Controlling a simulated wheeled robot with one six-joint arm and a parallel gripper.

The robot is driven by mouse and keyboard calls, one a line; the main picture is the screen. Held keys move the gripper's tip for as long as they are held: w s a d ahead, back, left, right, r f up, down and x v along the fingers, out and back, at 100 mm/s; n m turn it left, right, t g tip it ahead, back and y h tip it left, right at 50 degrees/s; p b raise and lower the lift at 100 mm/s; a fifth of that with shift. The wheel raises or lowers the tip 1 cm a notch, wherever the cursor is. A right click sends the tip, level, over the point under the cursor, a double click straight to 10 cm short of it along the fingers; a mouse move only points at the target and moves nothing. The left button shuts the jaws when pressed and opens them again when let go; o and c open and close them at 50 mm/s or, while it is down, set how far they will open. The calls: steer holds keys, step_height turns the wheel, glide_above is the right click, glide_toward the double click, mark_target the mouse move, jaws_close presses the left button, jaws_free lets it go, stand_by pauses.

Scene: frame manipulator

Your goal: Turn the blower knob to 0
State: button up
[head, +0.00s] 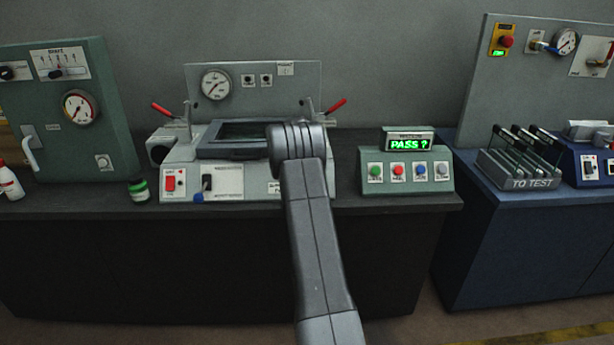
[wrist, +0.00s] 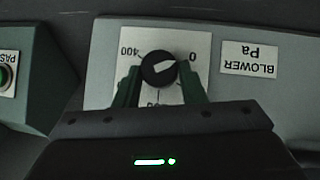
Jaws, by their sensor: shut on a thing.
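The blower knob (wrist: 160,64) is round and black, on a white dial plate (wrist: 113,38) that appears upside down in the wrist view. The knob's white mark lies slanted, with its right end slightly up, towards the 0 side. The 0 is printed right of the knob and 400 left of it. A BLOWER Pa label (wrist: 250,60) sits to the right. My gripper (wrist: 159,76) has its two green fingers on either side of the knob and is shut on it. In the head view my arm hides the knob and the fingers.
A green box with a PASS ? display (head: 408,145) and several coloured buttons stands right of my arm. The grey test fixture (head: 228,180), with red-handled levers, is at left.

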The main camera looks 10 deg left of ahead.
steer(key=shift+s+f+h, duration=0.1)
steer(key=shift+f+h, duration=0.05)
steer(key=shift+h, duration=0.15)
stand_by(0.4)
steer(key=o, duration=1)
steer(key=b+v, duration=0.1)
steer(key=v, duration=1.3)
steer(key=p+x, duration=0.1)
steer(key=x, duration=1.3)
